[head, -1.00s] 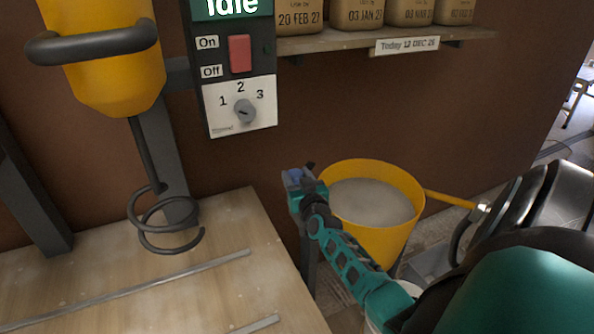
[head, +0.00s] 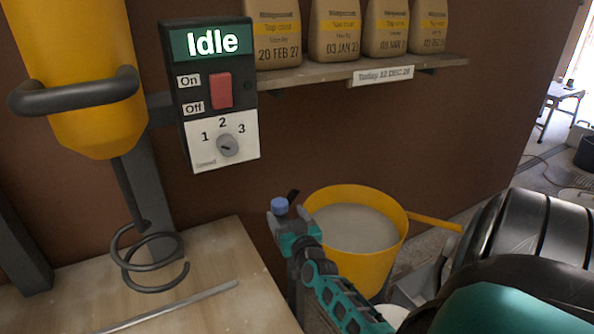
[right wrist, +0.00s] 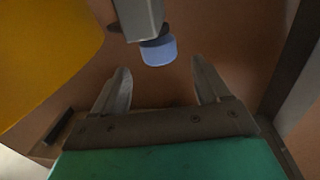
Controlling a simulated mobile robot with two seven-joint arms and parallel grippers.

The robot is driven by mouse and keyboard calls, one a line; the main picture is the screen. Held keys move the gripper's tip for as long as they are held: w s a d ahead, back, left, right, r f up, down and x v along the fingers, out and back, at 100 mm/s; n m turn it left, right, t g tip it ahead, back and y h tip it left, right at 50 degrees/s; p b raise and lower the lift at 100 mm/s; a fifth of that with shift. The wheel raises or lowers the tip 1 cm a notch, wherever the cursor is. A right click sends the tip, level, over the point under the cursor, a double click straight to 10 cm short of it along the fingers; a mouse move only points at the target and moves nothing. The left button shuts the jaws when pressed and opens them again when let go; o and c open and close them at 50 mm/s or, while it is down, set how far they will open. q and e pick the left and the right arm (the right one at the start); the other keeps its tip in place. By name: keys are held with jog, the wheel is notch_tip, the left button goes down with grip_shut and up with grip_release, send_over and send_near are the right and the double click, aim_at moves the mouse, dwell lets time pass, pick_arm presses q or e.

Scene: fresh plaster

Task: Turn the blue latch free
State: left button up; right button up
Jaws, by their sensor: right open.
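The blue latch (head: 279,205) shows as a small blue end piece beside the rim of the yellow bucket. In the right wrist view the blue latch (right wrist: 159,52) sits at the end of a grey post. My right gripper (head: 286,222) is at the latch in the head view, partly covering it. In the right wrist view my right gripper (right wrist: 160,78) is open, with the blue piece just ahead of the gap between its fingers. No contact shows, and nothing is held. My left gripper is out of view.
The yellow bucket (head: 375,262) of pale plaster is close to the right gripper, its handle pointing right. A control box (head: 180,78) reading Idle hangs on the brown wall. Bags stand on a shelf (head: 320,75). A wooden bench (head: 225,265) lies at lower left, under a yellow hopper and coiled mixer.

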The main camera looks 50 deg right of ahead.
pick_arm(q)
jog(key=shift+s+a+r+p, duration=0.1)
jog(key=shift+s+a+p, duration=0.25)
jog(key=shift+p, duration=0.15)
pick_arm(e)
jog(key=v, duration=0.8)
jog(key=shift+c, duration=0.2)
